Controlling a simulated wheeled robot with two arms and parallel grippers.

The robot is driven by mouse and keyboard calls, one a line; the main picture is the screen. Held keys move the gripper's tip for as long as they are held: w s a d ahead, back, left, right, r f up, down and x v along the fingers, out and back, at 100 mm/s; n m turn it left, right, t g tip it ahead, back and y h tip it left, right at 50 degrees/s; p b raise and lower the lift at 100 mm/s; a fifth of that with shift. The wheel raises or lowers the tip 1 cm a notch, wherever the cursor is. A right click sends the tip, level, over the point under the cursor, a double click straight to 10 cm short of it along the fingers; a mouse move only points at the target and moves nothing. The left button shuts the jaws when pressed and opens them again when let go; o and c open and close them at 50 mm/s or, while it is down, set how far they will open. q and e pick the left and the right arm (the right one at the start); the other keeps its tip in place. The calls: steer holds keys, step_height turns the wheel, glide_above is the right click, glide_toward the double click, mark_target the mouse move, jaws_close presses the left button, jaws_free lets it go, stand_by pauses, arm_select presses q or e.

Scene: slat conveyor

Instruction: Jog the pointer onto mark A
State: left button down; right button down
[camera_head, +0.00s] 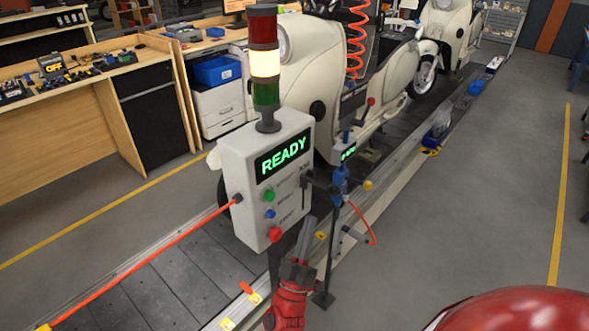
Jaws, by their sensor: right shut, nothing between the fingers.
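A grey control box (240,170) stands beside the slat conveyor (170,285), its green display (284,157) reading READY. Below the display are a green button (268,195), a blue button (270,213) and a red button (275,234). My right gripper (306,228) is shut and empty, pointing up just right of the red button; I cannot tell any contact. A small red-orange piece (252,295) lies by yellow tags (228,324) on the conveyor's near rail; I cannot tell whether it is the pointer. I cannot read mark A. My left gripper is out of view.
A stack light (264,63) on the box glows in its middle section. A blue tool (340,182) on a black stand is close to the right of my gripper. Cream scooters (370,110) stand on the conveyor. The floor to the right is clear.

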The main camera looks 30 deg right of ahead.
mark_target(319, 184)
steer(key=shift+w+a, duration=0.1)
steer(key=shift+a, duration=0.1)
steer(key=shift+r, duration=0.15)
steer(key=p+x, duration=0.5)
steer(key=x, duration=0.5)
steer(key=d+f, duration=0.2)
steer(key=f, duration=0.1)
steer(key=shift+s+d+f, duration=0.15)
steer(key=shift+s+f, duration=0.05)
steer(key=shift+f, duration=0.05)
